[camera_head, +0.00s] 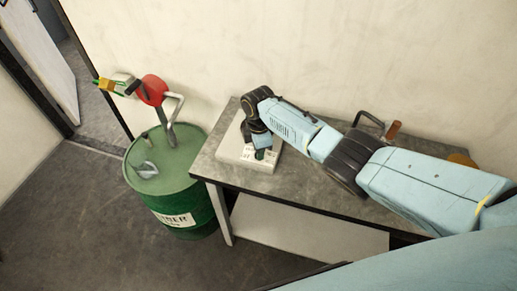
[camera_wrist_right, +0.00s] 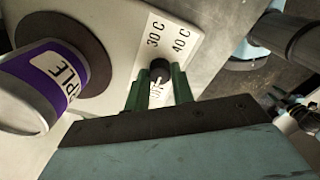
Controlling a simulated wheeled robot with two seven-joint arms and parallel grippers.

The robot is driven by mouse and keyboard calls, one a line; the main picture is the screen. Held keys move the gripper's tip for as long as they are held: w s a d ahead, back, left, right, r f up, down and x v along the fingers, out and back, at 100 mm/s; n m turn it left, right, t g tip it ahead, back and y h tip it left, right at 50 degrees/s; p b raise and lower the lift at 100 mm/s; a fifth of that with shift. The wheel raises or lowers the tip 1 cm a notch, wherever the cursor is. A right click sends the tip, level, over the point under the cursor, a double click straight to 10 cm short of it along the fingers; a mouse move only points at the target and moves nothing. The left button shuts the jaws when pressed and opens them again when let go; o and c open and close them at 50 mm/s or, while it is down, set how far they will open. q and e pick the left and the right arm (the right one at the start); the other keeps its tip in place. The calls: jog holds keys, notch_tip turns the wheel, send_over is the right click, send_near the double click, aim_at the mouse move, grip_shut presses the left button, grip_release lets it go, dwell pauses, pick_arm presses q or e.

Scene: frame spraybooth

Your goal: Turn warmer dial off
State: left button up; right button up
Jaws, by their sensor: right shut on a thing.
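The warmer (camera_head: 235,151) is a low white box on the left end of the grey bench. In the right wrist view its pale label plate (camera_wrist_right: 177,38) reads 30 C and 40 C, with a third mark partly hidden between the fingers. The black dial (camera_wrist_right: 159,68) sits on this plate. My right gripper (camera_head: 263,154) reaches down to the warmer's front edge. In the wrist view its green fingers (camera_wrist_right: 159,85) are shut on the dial, one on each side. Which mark the dial points to is unclear.
A can with a purple label (camera_wrist_right: 62,72) stands on the warmer's dark round plate (camera_wrist_right: 88,45), close beside the gripper. A green drum (camera_head: 170,185) with a red-topped pump (camera_head: 153,90) stands left of the bench (camera_head: 215,170). A brown-handled tool (camera_head: 392,131) lies behind my arm.

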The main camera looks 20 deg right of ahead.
jog(key=shift+n, duration=1)
jog(key=shift+r, duration=0.1)
jog(key=o, duration=1)
notch_tip(320, 180, up, 13)
jog(key=p, duration=0.1)
jog(key=shift+r, duration=0.15)
